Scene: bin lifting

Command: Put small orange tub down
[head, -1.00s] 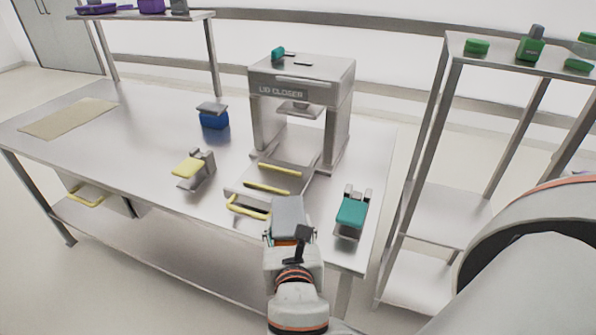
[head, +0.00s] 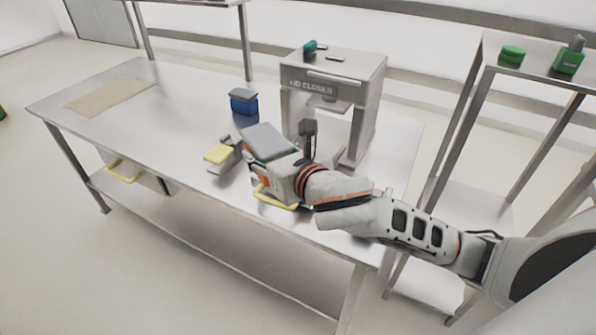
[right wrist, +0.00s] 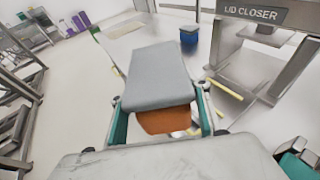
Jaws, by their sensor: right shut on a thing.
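My right gripper (head: 268,162) is shut on the small orange tub, which has a grey lid (head: 268,140) and is largely hidden by the gripper and lid in the head view. In the right wrist view the orange tub (right wrist: 168,121) sits between the teal-sided fingers, its grey lid (right wrist: 158,76) tilted in the picture. The tub is held over the front part of the steel table (head: 150,130), beside the lid closer (head: 335,85). I cannot tell its height above the surface. My left gripper is not in view.
A yellow-topped clamp-like thing (head: 221,154) stands just left of the held tub, and a blue tub (head: 243,102) behind it. A beige mat (head: 108,95) lies at the left, with bare table around it. A yellow handle (head: 275,198) shows at the table's front.

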